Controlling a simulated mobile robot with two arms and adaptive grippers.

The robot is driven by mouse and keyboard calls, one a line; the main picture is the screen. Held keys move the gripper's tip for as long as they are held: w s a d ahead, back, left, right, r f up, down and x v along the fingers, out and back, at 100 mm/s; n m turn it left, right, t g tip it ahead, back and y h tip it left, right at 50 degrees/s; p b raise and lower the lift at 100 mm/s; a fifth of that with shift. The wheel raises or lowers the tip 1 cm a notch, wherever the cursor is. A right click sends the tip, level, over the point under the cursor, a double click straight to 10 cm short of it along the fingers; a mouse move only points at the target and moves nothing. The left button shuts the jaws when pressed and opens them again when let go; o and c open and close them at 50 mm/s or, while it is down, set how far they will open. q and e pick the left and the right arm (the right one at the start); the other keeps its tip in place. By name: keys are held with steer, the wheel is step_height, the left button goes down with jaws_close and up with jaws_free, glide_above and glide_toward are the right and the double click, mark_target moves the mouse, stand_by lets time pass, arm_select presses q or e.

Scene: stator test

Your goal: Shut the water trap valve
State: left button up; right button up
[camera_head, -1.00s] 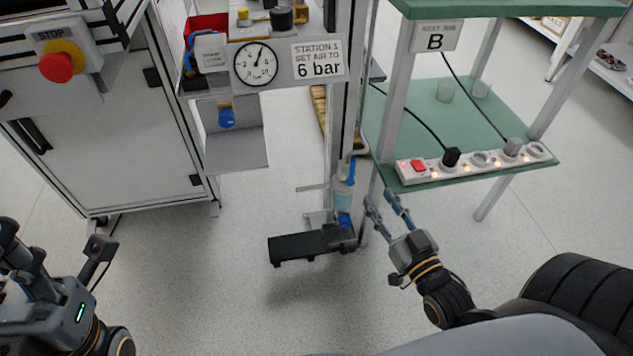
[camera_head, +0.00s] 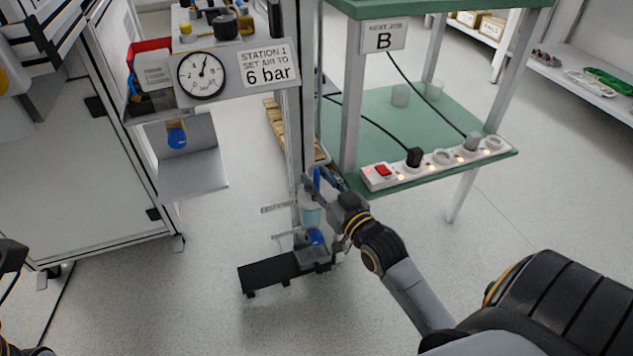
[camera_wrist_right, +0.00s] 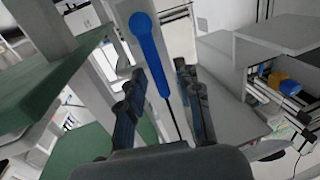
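The water trap, with a pale blue bowl (camera_head: 310,214), is on the upright post beside the green table. A long blue valve lever (camera_wrist_right: 150,52) with a round end shows in the right wrist view, pointing up between the two fingers. In the head view the lever is partly covered by my right gripper (camera_head: 312,187). In its wrist view, my right gripper (camera_wrist_right: 160,72) is open, one finger on each side of the lever, with gaps visible. Whether either finger touches it I cannot tell. Of my left gripper (camera_head: 12,256), only a dark part shows at the left edge.
A green table (camera_head: 345,182) with a lit power strip (camera_head: 435,162) stands right of the post. The gauge panel (camera_head: 238,72) is above left. A black low bracket (camera_head: 268,272) and a blue cup-like part (camera_head: 315,237) sit below the trap. Open floor lies in front.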

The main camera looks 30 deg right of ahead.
steer(key=shift+w, duration=0.45)
jaws_close()
steer(key=shift+w, duration=0.1)
